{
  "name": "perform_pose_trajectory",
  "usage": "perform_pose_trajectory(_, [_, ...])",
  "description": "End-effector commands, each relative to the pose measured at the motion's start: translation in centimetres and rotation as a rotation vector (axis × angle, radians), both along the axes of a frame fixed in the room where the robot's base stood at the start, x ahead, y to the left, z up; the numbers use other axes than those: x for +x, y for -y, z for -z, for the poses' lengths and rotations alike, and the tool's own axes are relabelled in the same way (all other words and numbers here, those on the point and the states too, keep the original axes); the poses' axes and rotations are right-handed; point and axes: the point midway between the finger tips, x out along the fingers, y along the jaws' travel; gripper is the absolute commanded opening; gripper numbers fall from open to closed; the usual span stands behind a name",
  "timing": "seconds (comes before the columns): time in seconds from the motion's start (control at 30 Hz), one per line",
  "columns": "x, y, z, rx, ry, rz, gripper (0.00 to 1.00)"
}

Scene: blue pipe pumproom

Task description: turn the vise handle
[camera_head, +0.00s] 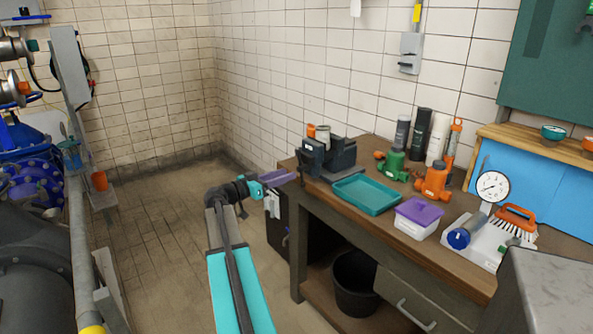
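A dark grey vise (329,157) stands on the far left corner of the wooden workbench (390,234). I cannot make out its handle clearly at this size. My arm reaches forward from the bottom of the view, and my gripper (279,179) is at its far end, left of the vise and close to the bench's left edge. A gap shows between the gripper and the vise body. The purple finger part is seen nearly edge-on, so its opening is unclear. I see nothing held in it.
On the bench are a teal tray (367,195), a purple-lidded box (418,216), orange and green valve-like parts (434,182), several bottles (420,133) and a pressure gauge (492,187). A black bucket (356,283) stands below. Blue pipework (30,180) lines the left; tiled floor (165,228) between is clear.

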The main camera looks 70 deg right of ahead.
Motion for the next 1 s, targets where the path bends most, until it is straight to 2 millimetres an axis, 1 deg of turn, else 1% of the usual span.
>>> perform_pose_trajectory(0.03, [-0.4, 0.7, -0.1, 0.000, 0.000, 0.001, 0.38])
perform_pose_trajectory(0.2, [-1.5, 2.8, -0.1, 0.000, 0.000, 0.001, 0.38])
perform_pose_trajectory(0.4, [-2.5, 4.6, -0.1, 0.000, 0.000, 0.000, 0.38])
perform_pose_trajectory(0.6, [-2.9, 5.3, 0.0, 0.000, 0.000, 0.000, 0.38])
perform_pose_trajectory(0.87, [-2.9, 5.3, 0.0, 0.000, 0.000, 0.000, 0.38])
perform_pose_trajectory(1.0, [-2.9, 5.3, 0.0, 0.000, 0.000, 0.000, 0.15])
